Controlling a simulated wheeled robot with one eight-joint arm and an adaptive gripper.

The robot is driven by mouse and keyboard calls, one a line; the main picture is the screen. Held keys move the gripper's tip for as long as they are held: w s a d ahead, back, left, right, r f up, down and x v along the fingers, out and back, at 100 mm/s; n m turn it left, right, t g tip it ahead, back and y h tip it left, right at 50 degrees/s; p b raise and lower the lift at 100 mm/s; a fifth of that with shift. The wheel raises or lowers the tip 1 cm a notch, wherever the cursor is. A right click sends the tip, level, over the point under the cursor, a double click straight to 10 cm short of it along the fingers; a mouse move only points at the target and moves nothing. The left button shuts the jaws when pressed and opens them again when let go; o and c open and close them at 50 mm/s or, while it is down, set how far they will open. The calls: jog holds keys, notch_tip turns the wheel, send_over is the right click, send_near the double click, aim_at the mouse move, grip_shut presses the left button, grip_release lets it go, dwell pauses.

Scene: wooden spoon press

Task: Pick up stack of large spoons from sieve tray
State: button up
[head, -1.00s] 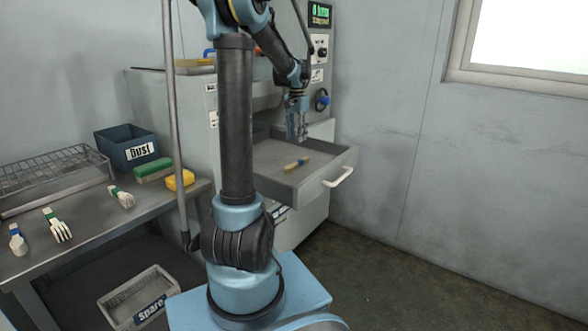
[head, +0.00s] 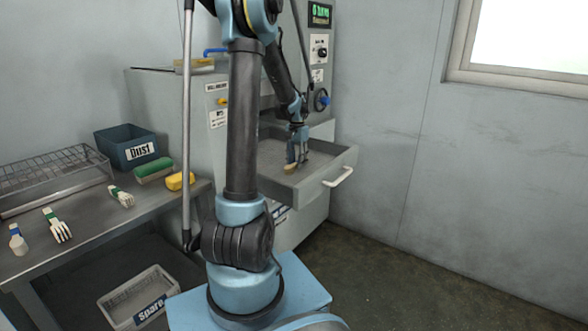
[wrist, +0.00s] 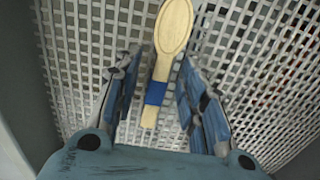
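The stack of large spoons (wrist: 173,30) lies on the mesh floor of the sieve tray (wrist: 80,50). It is pale wood with a blue band round the handle; the bowl points away from my gripper in the wrist view. My gripper (wrist: 152,85) is open, with one finger on each side of the handle near the band. A gap shows on both sides. In the head view my gripper (head: 297,160) is down inside the pulled-out tray (head: 322,170), and only a small part of the spoons (head: 289,168) shows beside it.
The tray has raised walls and a white handle (head: 338,177) at its front. A bench on the left holds a wire rack (head: 50,170), a Dust bin (head: 122,150), sponges and banded utensil stacks. A Spare crate (head: 130,285) is on the floor.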

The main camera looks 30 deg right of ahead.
jog(key=shift+f, duration=0.3)
jog(key=shift+c, duration=0.3)
grip_shut()
